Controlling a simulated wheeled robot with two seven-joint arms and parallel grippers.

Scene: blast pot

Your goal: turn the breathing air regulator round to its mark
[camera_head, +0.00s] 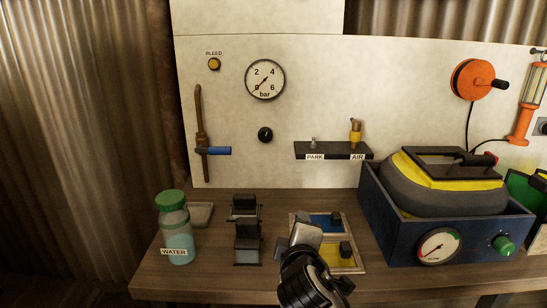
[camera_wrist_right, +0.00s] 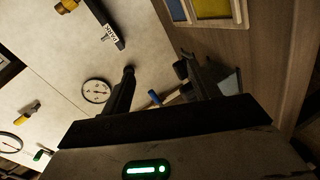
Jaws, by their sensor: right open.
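A green knob (camera_head: 503,245) sits on the front of a dark blue box (camera_head: 387,238), right of a round gauge (camera_head: 438,246) with a coloured band. A black knob (camera_head: 265,134) sits on the pale wall panel below a bar gauge (camera_head: 265,79). I cannot tell for certain which knob is the breathing air regulator. My right gripper (camera_head: 302,232) is over the bench by the blue and yellow tray, apart from both knobs. In the right wrist view its two dark fingers (camera_wrist_right: 156,75) are spread with nothing held between them. My left gripper is not in view.
A grey and yellow lidded unit (camera_head: 440,185) rests in the box. The blue and yellow tray (camera_head: 358,268), black blocks (camera_head: 246,228) and water jar (camera_head: 174,222) stand on the bench (camera_head: 200,280). A shelf (camera_head: 330,150) and a blue-handled lever (camera_head: 215,151) jut from the panel.

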